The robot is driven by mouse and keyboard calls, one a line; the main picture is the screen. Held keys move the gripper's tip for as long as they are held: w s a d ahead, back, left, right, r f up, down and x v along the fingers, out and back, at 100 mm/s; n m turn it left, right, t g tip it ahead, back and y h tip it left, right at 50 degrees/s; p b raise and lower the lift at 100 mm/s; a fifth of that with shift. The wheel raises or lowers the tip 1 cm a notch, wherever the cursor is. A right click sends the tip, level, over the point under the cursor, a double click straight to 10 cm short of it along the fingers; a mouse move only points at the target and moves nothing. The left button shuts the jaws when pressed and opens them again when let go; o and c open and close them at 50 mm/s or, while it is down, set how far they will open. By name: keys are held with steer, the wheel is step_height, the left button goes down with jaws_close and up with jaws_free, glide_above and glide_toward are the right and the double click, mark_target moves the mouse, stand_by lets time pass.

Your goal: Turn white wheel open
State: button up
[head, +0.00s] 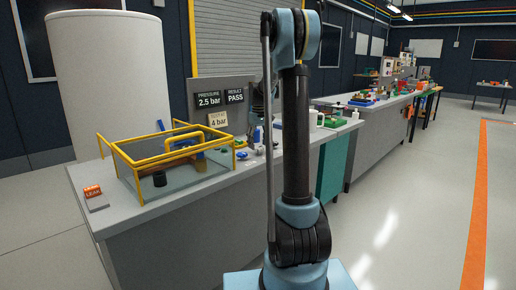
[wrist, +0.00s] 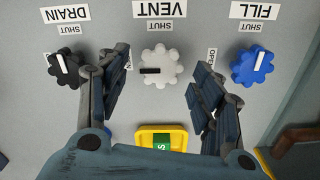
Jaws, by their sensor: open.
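The white wheel (wrist: 170,70) is a lobed knob on a grey panel in the wrist view, below upside-down VENT and SHUT labels. Its dark pointer lies level and points left, towards a small label partly hidden by a finger. My gripper (wrist: 159,68) is open, with one dark blue finger on each side of the white wheel. Gaps show between the fingers and the wheel, so I see no contact. In the head view my arm's column blocks the centre, and I cannot make out the wheel there.
A black wheel (wrist: 66,73) under DRAIN and a blue wheel (wrist: 251,67) under FILL flank the fingers. A yellow-rimmed green item (wrist: 162,133) is below. In the head view, a yellow-framed glass tank (head: 205,180) stands on the bench (head: 130,222); the floor at right is clear.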

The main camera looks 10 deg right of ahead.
mark_target(259, 147)
step_height(259, 147, up, 10)
steer(key=shift+r, duration=0.2)
stand_by(0.3)
steer(key=s+f+m+t, duration=0.1)
steer(key=s+f, duration=0.1)
steer(key=s, duration=1.1)
steer(key=s+f+m, duration=0.1)
steer(key=s+f, duration=0.1)
steer(key=s, duration=1.2)
steer(key=s+f+m+t, duration=0.1)
steer(key=s+f+m, duration=0.1)
steer(key=s+f, duration=1.4)
steer(key=shift+s, duration=0.85)
